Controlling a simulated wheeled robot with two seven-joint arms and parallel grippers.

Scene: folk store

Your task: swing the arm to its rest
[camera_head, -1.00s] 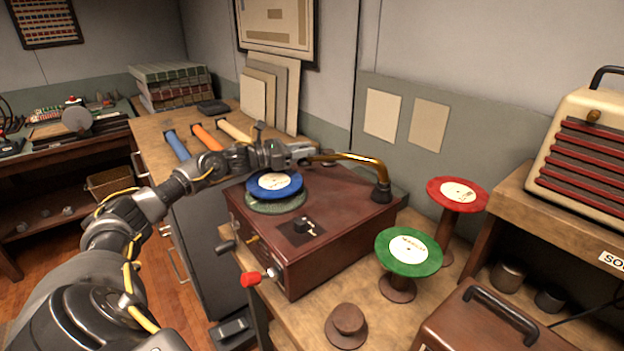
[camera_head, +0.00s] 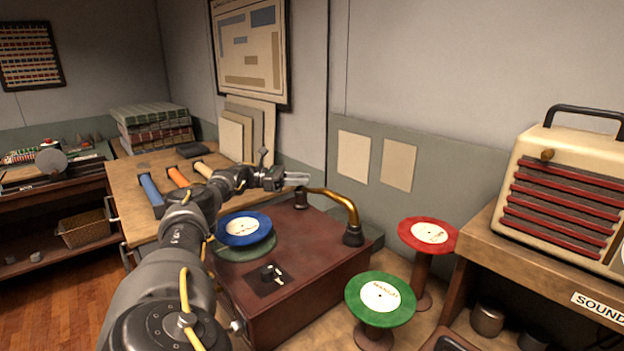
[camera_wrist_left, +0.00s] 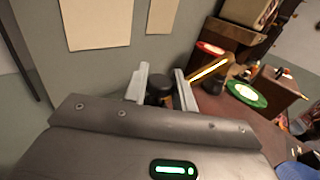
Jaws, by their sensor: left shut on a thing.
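The brass playing arm (camera_head: 335,199) curves up from its dark pivot (camera_head: 353,236) at the back right of the brown record player (camera_head: 315,262). My left gripper (camera_head: 298,180) is shut on its free end, above the player's back edge. A dark cylindrical piece (camera_head: 301,199) shows just below the jaws; I cannot tell whether it is the arm's head or its rest. In the left wrist view a dark round piece (camera_wrist_left: 160,88) shows by the fingers, and the brass tube (camera_wrist_left: 210,70) runs to the right. A blue record (camera_head: 243,229) lies on the green turntable (camera_head: 247,253), clear of the arm.
A green record (camera_head: 380,298) and a red record (camera_head: 428,236) sit on stands to the right. A cream radio-like case (camera_head: 560,185) stands on a shelf at far right. Boards (camera_head: 235,137) lean on the wall behind. My left forearm crosses the player's left side.

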